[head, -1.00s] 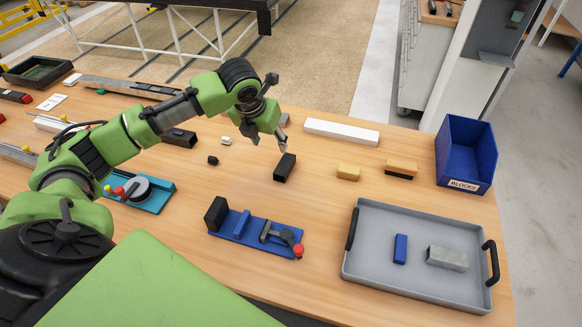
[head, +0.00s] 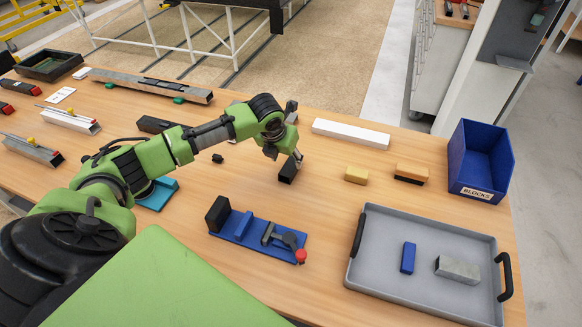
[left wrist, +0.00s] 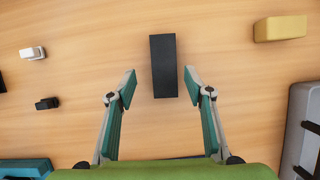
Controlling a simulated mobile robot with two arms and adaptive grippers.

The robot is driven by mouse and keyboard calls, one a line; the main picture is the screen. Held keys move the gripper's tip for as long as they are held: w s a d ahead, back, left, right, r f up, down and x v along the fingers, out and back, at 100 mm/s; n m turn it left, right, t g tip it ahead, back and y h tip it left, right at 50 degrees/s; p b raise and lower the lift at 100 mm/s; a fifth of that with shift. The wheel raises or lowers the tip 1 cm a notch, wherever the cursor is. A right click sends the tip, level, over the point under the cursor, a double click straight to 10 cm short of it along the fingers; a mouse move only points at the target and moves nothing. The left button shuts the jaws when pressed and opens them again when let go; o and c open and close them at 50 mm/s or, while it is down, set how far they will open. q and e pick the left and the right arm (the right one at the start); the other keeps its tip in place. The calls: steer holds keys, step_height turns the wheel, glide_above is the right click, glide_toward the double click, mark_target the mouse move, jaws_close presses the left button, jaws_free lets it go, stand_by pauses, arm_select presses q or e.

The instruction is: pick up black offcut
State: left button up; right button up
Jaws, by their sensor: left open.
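The black offcut (left wrist: 164,66) is a dark rectangular block lying flat on the wooden table. In the left wrist view it lies just ahead of my left gripper (left wrist: 160,88), lined up with the gap between the fingers. My left gripper is open and empty. In the head view the offcut (head: 288,171) is partly hidden by my left gripper (head: 284,160), which is right above or beside it. I cannot tell whether they touch. My right gripper is out of view.
A yellow block (head: 356,175) and an orange and black block (head: 411,174) lie to the right. A grey tray (head: 375,287) holds a blue block and a grey block. A blue bin (head: 468,175) labelled BLOCKS stands behind it. A blue fixture (head: 225,235) lies in front.

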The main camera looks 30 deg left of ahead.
mark_target(289, 167)
arm_select(q)
steer(key=x, duration=0.2)
steer(key=p+x, duration=0.1)
steer(key=x, duration=0.1)
steer(key=shift+s+d, duration=0.15)
steer(key=shift+d, duration=0.25)
steer(key=shift+w+f, duration=0.2)
steer(key=shift+f, duration=0.25)
steer(key=shift+a, duration=0.1)
steer(key=shift+s+f+p, duration=0.1)
steer(key=shift+f+p, duration=0.1)
steer(key=shift+p, duration=0.1)
steer(key=c, duration=1)
